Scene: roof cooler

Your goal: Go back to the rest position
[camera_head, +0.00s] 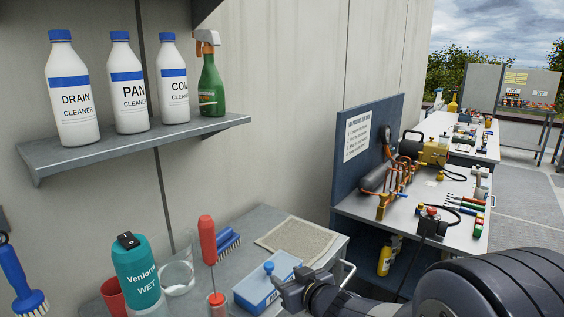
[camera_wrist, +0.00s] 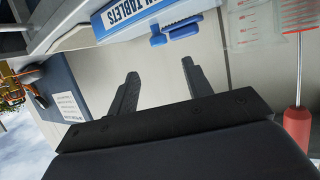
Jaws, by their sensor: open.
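My gripper (camera_head: 289,291) is at the lower middle of the head view, at the end of my dark arm. It is beside the blue-and-white box (camera_head: 262,289) on the grey bench. In the wrist view my gripper (camera_wrist: 158,70) has its two black fingers spread apart with nothing between them. The box, lettered TABLETS, also shows in the wrist view (camera_wrist: 125,18), past the fingertips. Its blue knob (camera_head: 269,267) is near the gripper in the head view. I cannot tell whether the gripper touches the box.
The bench also holds a teal bottle (camera_head: 136,273), a clear beaker (camera_head: 178,277), a red-handled tool (camera_head: 207,240), a blue brush (camera_head: 227,243) and a beige mat (camera_head: 297,238). A wall shelf (camera_head: 137,140) with bottles overhangs. A workbench (camera_head: 415,209) with equipment stands to the right.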

